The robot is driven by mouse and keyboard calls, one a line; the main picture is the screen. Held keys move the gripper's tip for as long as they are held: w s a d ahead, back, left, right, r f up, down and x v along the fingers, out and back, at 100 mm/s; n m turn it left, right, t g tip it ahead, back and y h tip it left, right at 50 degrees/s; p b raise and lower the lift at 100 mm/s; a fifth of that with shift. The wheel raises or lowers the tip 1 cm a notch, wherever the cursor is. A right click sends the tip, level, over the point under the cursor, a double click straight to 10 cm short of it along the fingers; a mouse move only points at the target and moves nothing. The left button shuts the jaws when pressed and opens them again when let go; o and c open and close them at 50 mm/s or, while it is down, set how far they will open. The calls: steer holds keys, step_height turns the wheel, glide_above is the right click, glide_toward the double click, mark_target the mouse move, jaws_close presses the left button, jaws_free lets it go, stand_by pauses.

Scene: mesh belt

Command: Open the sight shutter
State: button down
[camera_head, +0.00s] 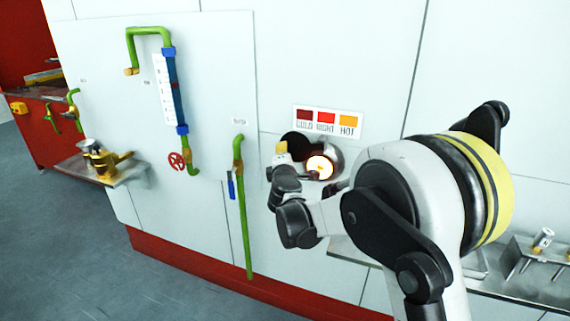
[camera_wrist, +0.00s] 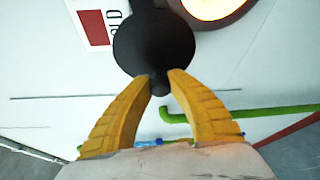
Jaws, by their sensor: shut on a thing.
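The sight shutter is a round black disc with a small knob on its edge (camera_wrist: 153,45). In the head view the dark shutter (camera_head: 301,142) sits at the upper left of the round sight port. The glowing sight glass (camera_head: 320,168) shows beside it, and part of it also shows at the top of the wrist view (camera_wrist: 210,6). My gripper (camera_wrist: 161,80) has its two yellow fingers shut on the shutter's knob. In the head view my gripper (camera_head: 282,150) is at the left of the port, partly hidden by my wrist.
A label with three colour patches (camera_head: 326,121) is above the port. Green pipes (camera_head: 243,210), a red valve wheel (camera_head: 177,161) and a blue gauge (camera_head: 172,92) are on the wall to the left. A shelf with a brass fitting (camera_head: 105,163) juts out farther left.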

mark_target(285, 136)
step_height(285, 136, up, 3)
steer(key=shift+w+f+m+t, duration=0.15)
steer(key=shift+m+t, duration=0.35)
steer(key=shift+m, duration=0.7)
steer(key=shift+d+r+m+t+p, duration=0.15)
steer(key=shift+r+m+t+p, duration=0.15)
steer(key=shift+r+m, duration=0.5)
steer(key=shift+d+r+m+t+p, duration=0.2)
steer(key=shift+r+m+t, duration=0.1)
steer(key=shift+r+m, duration=0.5)
steer(key=shift+s+f, duration=0.1)
steer(key=shift+s, duration=0.1)
steer(key=c, duration=1.2)
jaws_free()
